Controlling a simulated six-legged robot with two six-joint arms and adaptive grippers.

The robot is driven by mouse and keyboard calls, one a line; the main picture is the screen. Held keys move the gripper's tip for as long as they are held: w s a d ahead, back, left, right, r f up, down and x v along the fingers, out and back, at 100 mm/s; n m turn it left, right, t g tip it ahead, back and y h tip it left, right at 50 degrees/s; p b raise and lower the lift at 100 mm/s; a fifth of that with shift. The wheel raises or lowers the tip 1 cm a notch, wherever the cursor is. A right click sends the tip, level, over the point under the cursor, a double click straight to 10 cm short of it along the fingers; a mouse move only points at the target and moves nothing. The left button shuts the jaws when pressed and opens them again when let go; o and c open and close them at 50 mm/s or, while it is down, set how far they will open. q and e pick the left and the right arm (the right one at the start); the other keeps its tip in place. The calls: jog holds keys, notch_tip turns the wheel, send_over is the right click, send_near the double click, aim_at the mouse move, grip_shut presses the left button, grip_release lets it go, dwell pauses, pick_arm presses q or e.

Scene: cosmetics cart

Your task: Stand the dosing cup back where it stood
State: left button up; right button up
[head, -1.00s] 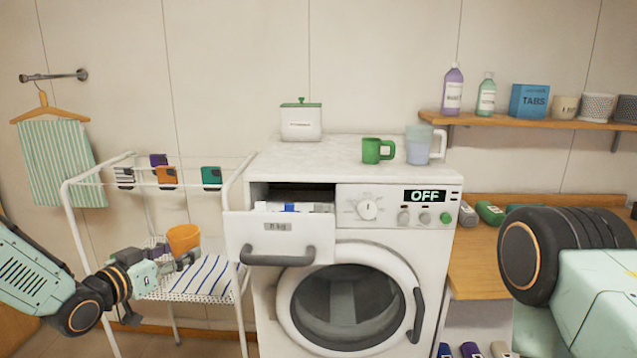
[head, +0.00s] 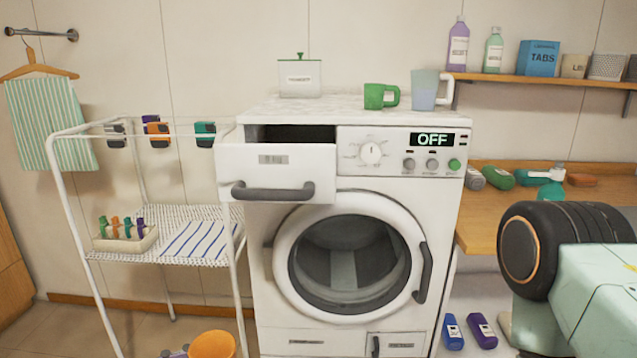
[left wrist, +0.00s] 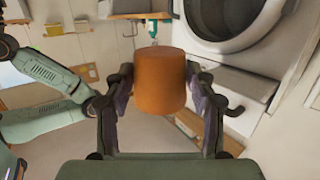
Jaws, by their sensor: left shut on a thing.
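The orange dosing cup (head: 213,345) is at the bottom edge of the head view, low in front of the drying rack and left of the washing machine. Its lower part is cut off by the frame. My left gripper (head: 178,352) shows only in part at the cup's left side. In the left wrist view the cup (left wrist: 160,80) sits between the two dark fingers, and my gripper is shut on it. My right arm shows large at the right of the head view, but I do not make out its gripper.
The white drying rack (head: 236,270) holds a tray (head: 130,246) of small bottles and a striped cloth (head: 198,240). The washing machine's drawer (head: 275,172) is pulled open. A green mug (head: 376,97) and a jug (head: 425,90) stand on top.

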notch_tip(320, 180, down, 3)
jog(key=shift+d+r+b, duration=0.15)
jog(key=shift+r+b, duration=0.05)
jog(key=shift+b, duration=0.65)
pick_arm(q)
jog(key=f, duration=0.2)
jog(key=shift+a+f, duration=0.2)
jog(key=shift+f, duration=0.1)
pick_arm(e)
jog(key=shift+c, duration=0.2)
